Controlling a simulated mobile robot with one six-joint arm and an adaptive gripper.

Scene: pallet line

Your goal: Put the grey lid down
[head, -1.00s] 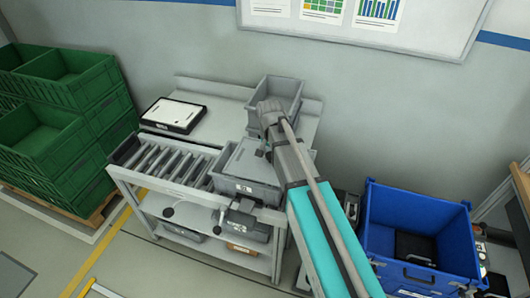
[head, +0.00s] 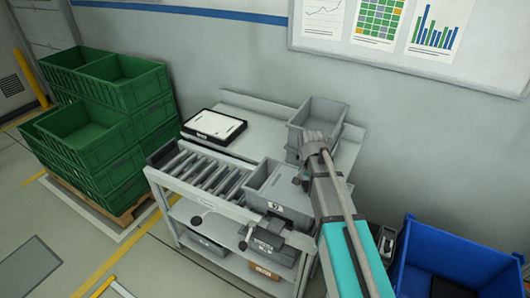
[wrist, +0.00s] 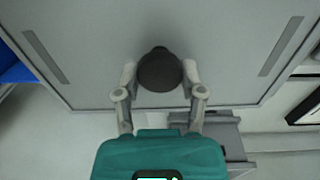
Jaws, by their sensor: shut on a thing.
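The grey lid (wrist: 230,45) is a flat panel with two darker strips, and fills the upper part of the wrist view. In the head view the lid (head: 277,178) lies over the grey crate (head: 280,205) at the right end of the rollers. Whether it touches the rim all round I cannot tell. My arm hides its right side and most of my gripper (head: 301,181).
A roller conveyor (head: 200,172) runs left of the crate. Behind are an open grey bin (head: 322,112) and a black-framed white board (head: 214,126). Green crates (head: 100,130) stand at the left, a blue box (head: 455,255) at the lower right.

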